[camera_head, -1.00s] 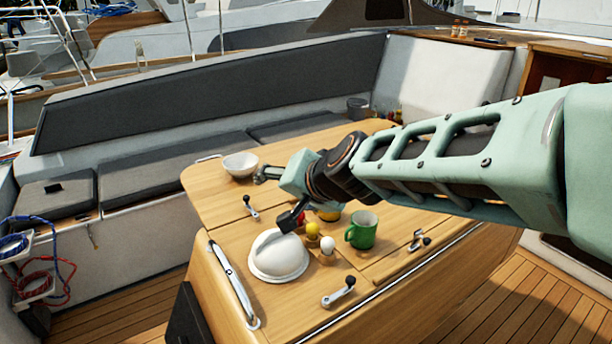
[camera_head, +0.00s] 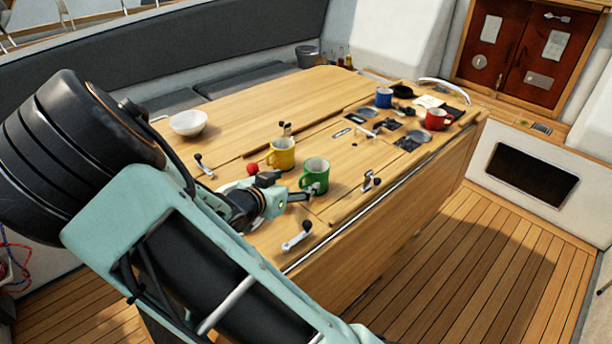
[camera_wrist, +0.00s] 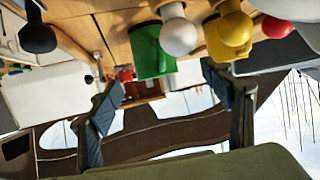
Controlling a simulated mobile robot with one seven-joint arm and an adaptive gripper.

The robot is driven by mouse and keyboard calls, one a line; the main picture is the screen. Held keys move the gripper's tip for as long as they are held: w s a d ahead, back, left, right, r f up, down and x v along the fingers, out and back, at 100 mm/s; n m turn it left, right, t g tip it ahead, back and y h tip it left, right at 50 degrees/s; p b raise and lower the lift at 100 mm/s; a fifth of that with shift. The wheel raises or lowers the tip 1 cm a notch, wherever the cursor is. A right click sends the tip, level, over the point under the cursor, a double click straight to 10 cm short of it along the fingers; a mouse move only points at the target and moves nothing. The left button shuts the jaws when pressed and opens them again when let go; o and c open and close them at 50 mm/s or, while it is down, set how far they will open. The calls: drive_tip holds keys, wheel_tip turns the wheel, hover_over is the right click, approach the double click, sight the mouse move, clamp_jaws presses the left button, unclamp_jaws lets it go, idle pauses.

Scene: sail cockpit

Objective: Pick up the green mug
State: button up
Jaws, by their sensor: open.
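The green mug (camera_head: 316,172) stands upright on the wooden table, right of a yellow mug (camera_head: 281,153). My gripper (camera_head: 292,187) is low over the table at the green mug's left front side, and one finger overlaps the mug's lower edge in the head view. I cannot tell if it touches. In the wrist view, which looks upside down, the green mug (camera_wrist: 151,50) shows above and between the two spread fingers (camera_wrist: 162,98). Nothing is between the fingertips.
Winch handles (camera_head: 297,236) lie on the table. A white bowl (camera_head: 188,122) is at back left; a blue mug (camera_head: 384,97) and red mug (camera_head: 437,119) are farther right.

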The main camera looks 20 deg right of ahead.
sight(311, 175)
drive_tip(key=shift+d+f, duration=0.1)
drive_tip(key=shift+d, duration=0.15)
drive_tip(key=x, duration=0.5)
drive_tip(key=shift+d+b, duration=0.2)
drive_tip(key=shift+b, duration=0.1)
drive_tip(key=x, duration=0.4)
drive_tip(key=shift+s+d+r, duration=0.1)
drive_tip(key=shift+d+r, duration=0.2)
drive_tip(key=shift+d, duration=0.05)
drive_tip(key=shift+w+d+f, duration=0.25)
drive_tip(key=shift+w+d, duration=0.05)
drive_tip(key=c, duration=1.3)
drive_tip(key=shift+r, duration=0.1)
drive_tip(key=shift+c, duration=0.2)
